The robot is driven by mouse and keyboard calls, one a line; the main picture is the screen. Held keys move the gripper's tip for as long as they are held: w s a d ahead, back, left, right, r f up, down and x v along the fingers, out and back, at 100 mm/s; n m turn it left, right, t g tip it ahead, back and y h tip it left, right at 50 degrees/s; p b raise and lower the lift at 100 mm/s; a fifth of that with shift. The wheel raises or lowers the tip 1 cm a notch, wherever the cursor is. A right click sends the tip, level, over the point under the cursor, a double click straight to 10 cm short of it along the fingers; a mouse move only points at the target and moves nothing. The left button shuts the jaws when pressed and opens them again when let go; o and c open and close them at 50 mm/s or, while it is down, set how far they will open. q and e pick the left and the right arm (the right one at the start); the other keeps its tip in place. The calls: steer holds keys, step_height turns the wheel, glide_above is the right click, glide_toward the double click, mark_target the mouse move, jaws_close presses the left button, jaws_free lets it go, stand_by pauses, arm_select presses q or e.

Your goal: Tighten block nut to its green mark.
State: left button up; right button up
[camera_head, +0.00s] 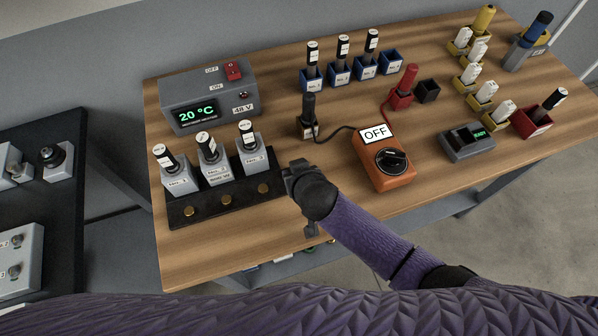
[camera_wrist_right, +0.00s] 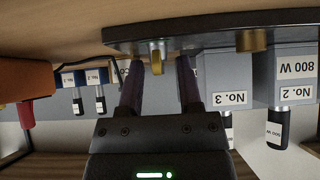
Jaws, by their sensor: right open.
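A black base plate (camera_head: 228,198) carries three grey blocks, No. 1 (camera_head: 178,184), No. 2 (camera_head: 218,170) and No. 3 (camera_head: 256,157), each with a black labelled handle on top. Brass nuts (camera_head: 264,188) stand along its front edge. My right gripper (camera_head: 287,172) is at the plate's right end, beside block No. 3. In the right wrist view, which is upside down, the gripper (camera_wrist_right: 158,85) is open. One brass nut (camera_wrist_right: 156,57) appears between its fingers, apart from them. My left gripper is not in view.
A grey heater box (camera_head: 209,101) reading 20 °C stands behind the blocks. A black holder (camera_head: 308,128) with a cable stands between. The wooden table front is clear.

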steer(key=p+v, duration=0.3)
steer(key=v, duration=0.6)
steer(key=shift+s+p, duration=0.15)
steer(key=shift+p, duration=0.2)
steer(key=shift+r, duration=0.15)
